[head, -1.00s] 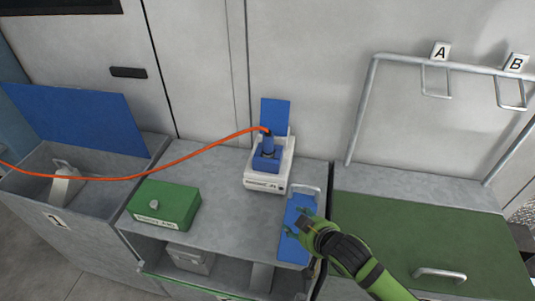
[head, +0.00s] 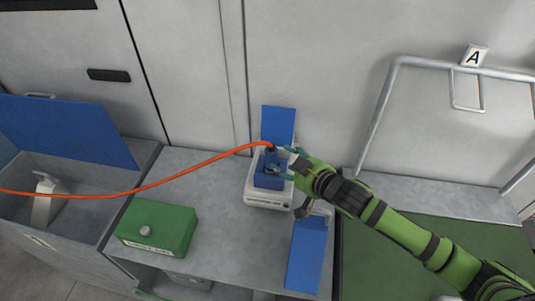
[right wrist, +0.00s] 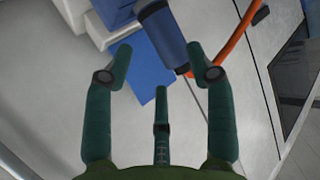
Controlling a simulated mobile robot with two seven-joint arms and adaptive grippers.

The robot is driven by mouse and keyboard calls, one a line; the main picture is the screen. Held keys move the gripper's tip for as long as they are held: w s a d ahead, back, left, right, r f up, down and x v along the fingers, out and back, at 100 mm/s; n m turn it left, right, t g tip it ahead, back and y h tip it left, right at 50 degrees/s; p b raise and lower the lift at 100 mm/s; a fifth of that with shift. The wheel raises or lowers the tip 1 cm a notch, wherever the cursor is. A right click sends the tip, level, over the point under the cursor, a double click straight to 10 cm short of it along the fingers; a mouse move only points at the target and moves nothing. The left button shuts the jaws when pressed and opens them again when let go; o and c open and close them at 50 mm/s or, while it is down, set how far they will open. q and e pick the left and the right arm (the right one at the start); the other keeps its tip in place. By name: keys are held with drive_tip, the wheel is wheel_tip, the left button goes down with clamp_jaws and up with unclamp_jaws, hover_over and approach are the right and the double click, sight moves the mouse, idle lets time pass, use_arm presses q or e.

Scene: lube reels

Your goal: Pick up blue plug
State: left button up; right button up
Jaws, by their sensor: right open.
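The blue plug (head: 271,158) stands in the blue socket of a white box (head: 269,201) on the grey bench, with an orange cable (head: 190,168) running from its top to the left. In the right wrist view the plug (right wrist: 165,34) shows as a blue cylinder ahead of the fingertips, between their lines. My right gripper (head: 291,163) is open and empty at the plug's right side, its fingers pointing left toward it. I cannot tell from the head view whether a finger touches the plug. My left gripper is not in view.
The socket's blue lid (head: 278,124) stands open behind the plug. A green box (head: 157,228) sits at left on the bench. A blue panel with a handle (head: 307,254) lies at right. A metal frame (head: 384,110) rises at the far right.

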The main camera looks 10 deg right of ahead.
sight(274, 156)
drive_tip(key=x, duration=0.1)
drive_tip(key=p+x, duration=0.1)
drive_tip(key=x, duration=0.1)
drive_tip(key=shift+w+a+r, duration=0.1)
drive_tip(key=shift+a+r, duration=0.05)
drive_tip(key=shift+a, duration=0.2)
drive_tip(key=shift+x, duration=1.2)
drive_tip(key=shift+w+f+p, duration=0.15)
drive_tip(key=shift+f+p, duration=0.1)
drive_tip(key=shift+p, duration=0.05)
drive_tip(key=shift+d, duration=0.1)
drive_tip(key=c, duration=1)
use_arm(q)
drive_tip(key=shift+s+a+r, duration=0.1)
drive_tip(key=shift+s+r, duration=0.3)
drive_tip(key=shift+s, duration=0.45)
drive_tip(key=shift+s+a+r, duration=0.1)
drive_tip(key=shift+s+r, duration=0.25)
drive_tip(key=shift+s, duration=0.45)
use_arm(e)
drive_tip(key=shift+w+r, duration=0.1)
drive_tip(key=shift+r, duration=0.05)
drive_tip(key=shift+c, duration=0.2)
